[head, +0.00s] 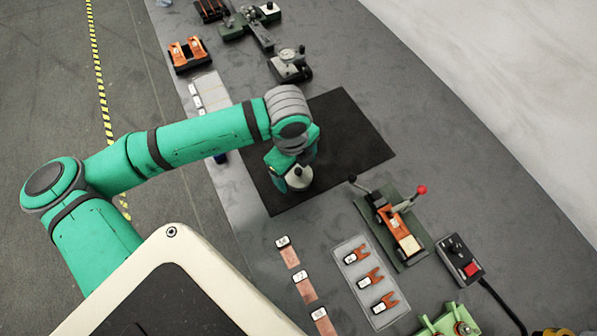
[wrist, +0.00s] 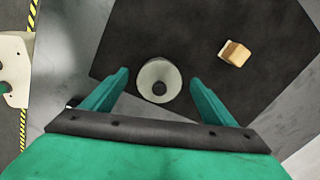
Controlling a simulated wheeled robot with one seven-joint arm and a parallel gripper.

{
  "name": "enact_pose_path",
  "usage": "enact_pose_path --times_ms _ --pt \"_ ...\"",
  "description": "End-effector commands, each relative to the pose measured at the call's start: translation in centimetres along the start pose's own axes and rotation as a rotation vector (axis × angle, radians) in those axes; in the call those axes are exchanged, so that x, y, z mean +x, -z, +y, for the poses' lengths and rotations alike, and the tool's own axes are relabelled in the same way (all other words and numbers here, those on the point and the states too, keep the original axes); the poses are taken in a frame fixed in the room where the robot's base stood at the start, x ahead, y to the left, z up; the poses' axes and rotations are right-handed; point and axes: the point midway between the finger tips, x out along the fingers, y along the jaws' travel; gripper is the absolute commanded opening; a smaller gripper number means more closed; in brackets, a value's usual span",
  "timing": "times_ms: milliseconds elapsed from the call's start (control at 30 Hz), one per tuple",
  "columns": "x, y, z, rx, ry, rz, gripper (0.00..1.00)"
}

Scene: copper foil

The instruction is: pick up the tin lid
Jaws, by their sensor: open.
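The tin lid is a pale round disc with a dark knob at its middle. In the wrist view the lid (wrist: 149,73) lies over the black mat, between and just beyond the fingertips of my gripper (wrist: 159,78). The fingers are open, one on each side, with a gap to the lid. In the head view the lid (head: 299,181) shows at my gripper (head: 287,166), partly covered by it. The height left between fingertips and lid is hard to tell.
A small wooden block (wrist: 234,53) lies on the black mat (head: 350,130) to the right in the wrist view. A green clamp fixture (head: 396,225), a tray of orange terminals (head: 350,245), copper strips (head: 304,287) and a switch box (head: 459,259) stand nearer on the grey table.

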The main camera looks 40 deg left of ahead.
Motion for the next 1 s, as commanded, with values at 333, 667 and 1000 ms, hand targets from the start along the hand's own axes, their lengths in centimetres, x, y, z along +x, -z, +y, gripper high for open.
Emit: enact_pose_path --times_ms 333,667,1000 --pt "0.0 -0.1 0.0 -0.001 0.000 0.000 0.36" --pt "-0.2 -0.1 0.0 -0.001 0.000 0.000 0.32" --pt "-4.0 -0.3 0.2 -0.004 0.003 -0.001 0.32"
